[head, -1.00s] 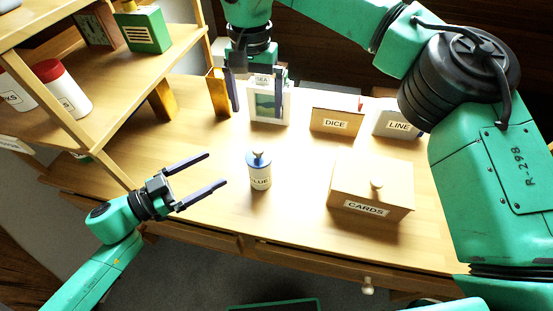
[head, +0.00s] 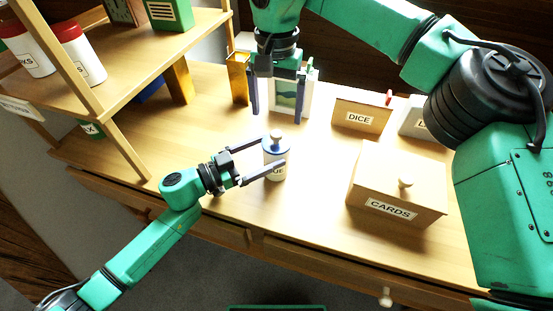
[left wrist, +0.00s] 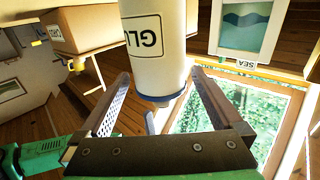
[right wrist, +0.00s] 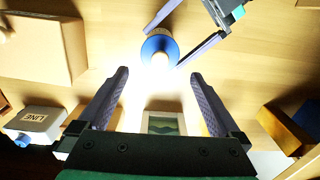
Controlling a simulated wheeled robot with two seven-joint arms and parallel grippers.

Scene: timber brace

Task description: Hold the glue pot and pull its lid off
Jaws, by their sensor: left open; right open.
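The glue pot is a white cylinder (head: 276,172) with a blue lid and a pale knob (head: 276,136), upright on the table. It fills the top middle of the left wrist view (left wrist: 155,45), upside down there. My left gripper (head: 258,160) is open, with its fingers reaching to either side of the pot; whether they touch it cannot be told. My right gripper (head: 282,108) is open and empty, pointing down behind the pot, in front of the picture frame. The right wrist view shows the lid (right wrist: 159,49) beyond its open fingers (right wrist: 155,85).
A box labelled CARDS (head: 392,190) stands right of the pot. A DICE box (head: 361,115) and the SEA picture (head: 290,95) stand behind. An orange block (head: 238,85) is back left. A wooden shelf (head: 115,85) with red-lidded jars is at left.

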